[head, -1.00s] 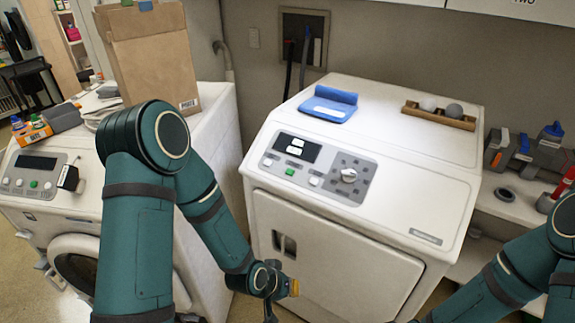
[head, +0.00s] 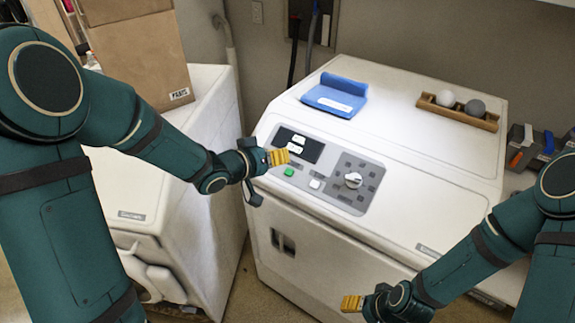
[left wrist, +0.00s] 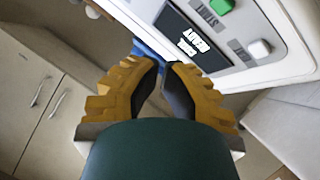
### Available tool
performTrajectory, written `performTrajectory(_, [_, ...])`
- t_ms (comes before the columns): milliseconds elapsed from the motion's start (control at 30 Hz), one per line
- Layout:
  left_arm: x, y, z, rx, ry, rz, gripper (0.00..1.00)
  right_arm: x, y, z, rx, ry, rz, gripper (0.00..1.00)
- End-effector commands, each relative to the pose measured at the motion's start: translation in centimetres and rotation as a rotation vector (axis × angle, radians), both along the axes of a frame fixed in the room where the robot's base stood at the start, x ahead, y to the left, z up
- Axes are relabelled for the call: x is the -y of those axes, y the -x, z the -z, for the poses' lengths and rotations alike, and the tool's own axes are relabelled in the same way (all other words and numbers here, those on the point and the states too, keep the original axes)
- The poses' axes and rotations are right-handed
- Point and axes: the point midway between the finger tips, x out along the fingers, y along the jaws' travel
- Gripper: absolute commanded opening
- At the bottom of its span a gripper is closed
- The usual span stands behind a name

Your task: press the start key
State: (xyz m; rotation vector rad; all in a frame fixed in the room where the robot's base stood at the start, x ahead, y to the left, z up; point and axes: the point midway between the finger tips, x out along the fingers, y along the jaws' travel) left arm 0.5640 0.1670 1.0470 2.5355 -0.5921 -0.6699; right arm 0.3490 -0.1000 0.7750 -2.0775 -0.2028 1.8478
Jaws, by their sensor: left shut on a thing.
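The green key (head: 289,172) sits on the grey control panel (head: 335,168) of the white dryer-like machine, below the dark display (head: 299,145). It also shows at the top of the left wrist view (left wrist: 221,5). My left gripper (head: 279,157) is just above and left of the green key, by the display, apparently not touching the key. Its yellow fingers (left wrist: 165,66) are drawn together on a thing I cannot make out. My right gripper (head: 352,303) is low in front of the machine, away from the panel; its opening is not clear.
A white key (head: 315,184) and a round knob (head: 353,180) are right of the green key. A blue item (head: 335,96) and a wooden tray (head: 458,112) with two balls lie on top. A cardboard box (head: 140,60) stands on the left machine.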

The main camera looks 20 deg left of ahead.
Motion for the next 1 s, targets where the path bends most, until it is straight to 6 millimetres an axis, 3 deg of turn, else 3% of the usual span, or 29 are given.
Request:
performTrajectory(467, [0.1, -0.2, 0.2, 0.004, 0.001, 0.003, 0.0, 0.0, 0.1, 0.4, -0.001, 0.0, 0.0, 0.59])
performTrajectory(1000, [1.2, -3.5, 5.7, 0.004, 0.001, 0.002, 0.0, 0.0, -0.1, 5.1, 0.002, 0.0, -0.006, 0.59])
